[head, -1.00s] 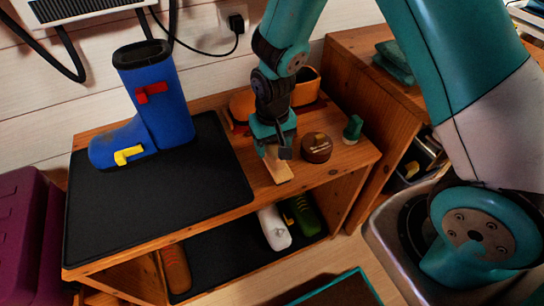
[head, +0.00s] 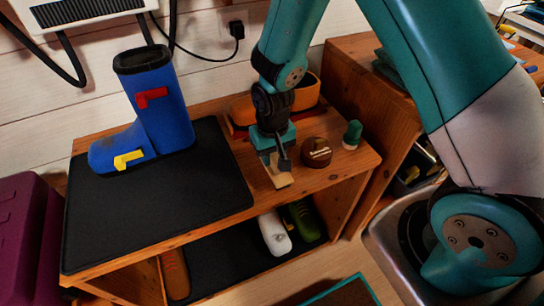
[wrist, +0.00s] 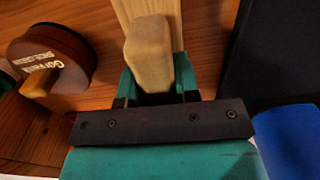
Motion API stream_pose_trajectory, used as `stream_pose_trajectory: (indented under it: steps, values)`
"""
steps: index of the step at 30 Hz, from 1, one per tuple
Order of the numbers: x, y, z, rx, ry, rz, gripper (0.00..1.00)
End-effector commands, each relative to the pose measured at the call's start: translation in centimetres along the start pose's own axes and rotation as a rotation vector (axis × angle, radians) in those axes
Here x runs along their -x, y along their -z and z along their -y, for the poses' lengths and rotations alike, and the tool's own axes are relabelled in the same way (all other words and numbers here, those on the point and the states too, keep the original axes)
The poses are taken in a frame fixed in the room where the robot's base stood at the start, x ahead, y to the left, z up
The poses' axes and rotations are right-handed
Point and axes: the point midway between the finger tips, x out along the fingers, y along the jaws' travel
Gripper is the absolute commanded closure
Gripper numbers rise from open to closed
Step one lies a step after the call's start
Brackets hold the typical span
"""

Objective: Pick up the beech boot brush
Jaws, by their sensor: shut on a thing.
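The beech boot brush (head: 280,179) shows as pale wood at my gripper's tip, over the front of the bench's wooden top. In the wrist view its pale, rounded wooden end (wrist: 148,52) sits between the green fingers of my gripper (wrist: 155,82), which is shut on it. My gripper (head: 273,158) points down in the head view and hides part of the brush. I cannot tell whether the brush still touches the wood. Its bristles are not visible.
A round brown tin (head: 316,152) and a green-topped small item (head: 352,134) stand close on the right. A blue boot (head: 160,105) stands on the black mat (head: 150,210) at left. Shoes (head: 274,232) lie on the shelf below.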

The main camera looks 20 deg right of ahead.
Motion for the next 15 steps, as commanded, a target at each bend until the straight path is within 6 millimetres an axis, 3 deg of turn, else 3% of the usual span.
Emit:
stream_pose_trajectory:
  steps: [7,15]
  values:
    - [3.2,0.1,0.0,0.000,0.001,-0.005,0.97]
    - [11.5,0.1,0.0,0.000,0.002,-0.008,0.97]
